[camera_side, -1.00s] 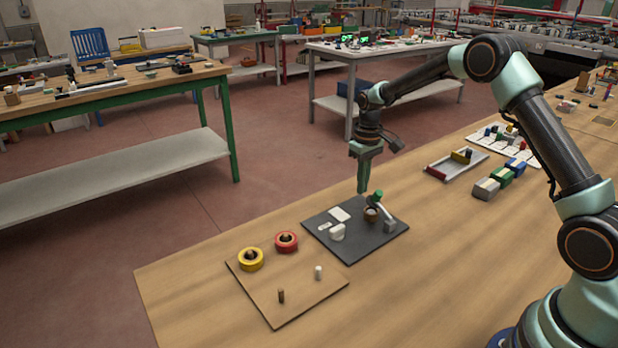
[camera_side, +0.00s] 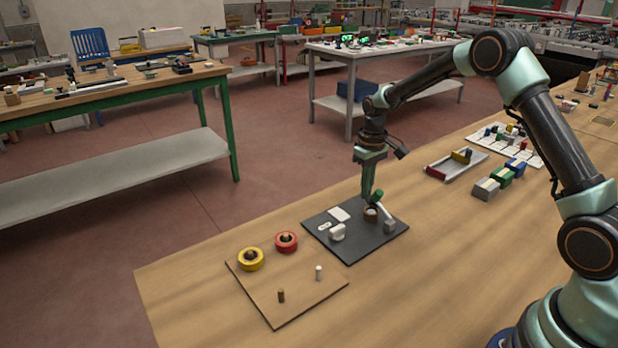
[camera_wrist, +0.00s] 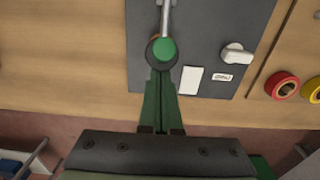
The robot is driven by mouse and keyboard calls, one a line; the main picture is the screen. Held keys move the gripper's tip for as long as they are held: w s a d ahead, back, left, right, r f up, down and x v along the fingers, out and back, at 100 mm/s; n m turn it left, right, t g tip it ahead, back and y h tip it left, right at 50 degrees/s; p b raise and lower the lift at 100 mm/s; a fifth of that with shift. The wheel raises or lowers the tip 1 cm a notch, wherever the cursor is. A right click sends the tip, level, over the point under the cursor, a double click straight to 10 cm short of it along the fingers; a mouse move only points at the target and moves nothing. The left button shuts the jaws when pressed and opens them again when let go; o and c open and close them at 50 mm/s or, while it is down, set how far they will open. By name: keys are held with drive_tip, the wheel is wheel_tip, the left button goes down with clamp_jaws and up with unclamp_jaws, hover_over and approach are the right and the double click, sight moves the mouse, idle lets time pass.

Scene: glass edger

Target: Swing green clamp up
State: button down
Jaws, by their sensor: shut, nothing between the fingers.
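The green clamp is a grey lever with a green knob (camera_side: 377,196) at its end. It is mounted on the dark plate (camera_side: 350,253) on the bench. In the wrist view the green knob (camera_wrist: 164,49) lies over a round brown piece, with the grey lever (camera_wrist: 167,15) running away from it. My gripper (camera_side: 367,200) is shut with nothing between its fingers. Its tips (camera_wrist: 162,72) are right at the near side of the knob; I cannot tell whether they touch it.
The plate also bears a white knob (camera_side: 337,231) and a white card (camera_side: 339,213). A brown board (camera_side: 301,297) with a yellow ring (camera_side: 250,259), a red ring (camera_side: 286,242) and pegs lies at front left. A tray (camera_side: 456,165) and blocks (camera_side: 486,189) sit further right.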

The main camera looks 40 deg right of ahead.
sight(381, 193)
drive_tip(key=shift+s+f, duration=0.25)
drive_tip(key=shift+s, duration=1.75)
drive_tip(key=shift+s+d, duration=0.1)
drive_tip(key=shift+s, duration=0.15)
drive_tip(key=shift+s+r, duration=0.15)
drive_tip(key=shift+s, duration=0.5)
drive_tip(key=shift+w, duration=1.55)
drive_tip(key=shift+r, duration=3.05)
